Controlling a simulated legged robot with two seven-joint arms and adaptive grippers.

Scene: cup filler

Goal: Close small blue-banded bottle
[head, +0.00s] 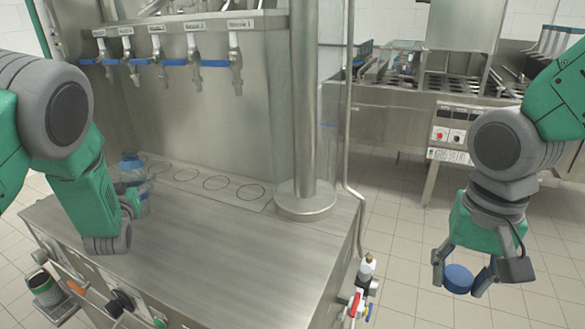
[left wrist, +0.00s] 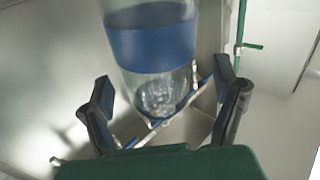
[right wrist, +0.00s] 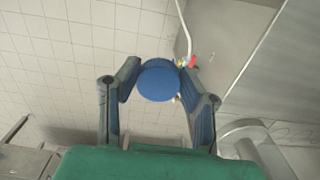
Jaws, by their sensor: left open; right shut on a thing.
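The clear bottle with a blue band (head: 133,178) stands on the steel counter at the left, partly hidden behind my left gripper (head: 128,215). In the left wrist view the bottle (left wrist: 152,42) is large, with its blue band across it, beyond the fingertips. My left gripper (left wrist: 165,95) is open, its fingers spread to either side of the bottle's line. My right gripper (head: 462,272) is shut on a round blue cap (head: 458,279), held in the air right of the counter. The cap (right wrist: 159,80) also shows between the right fingers in the right wrist view.
The steel counter (head: 200,255) is mostly bare in front, with ring marks along its back. Several taps with blue levers (head: 215,63) hang above it. A vertical steel post (head: 303,110) rises at the counter's right. Tiled floor lies between the counter and my right gripper.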

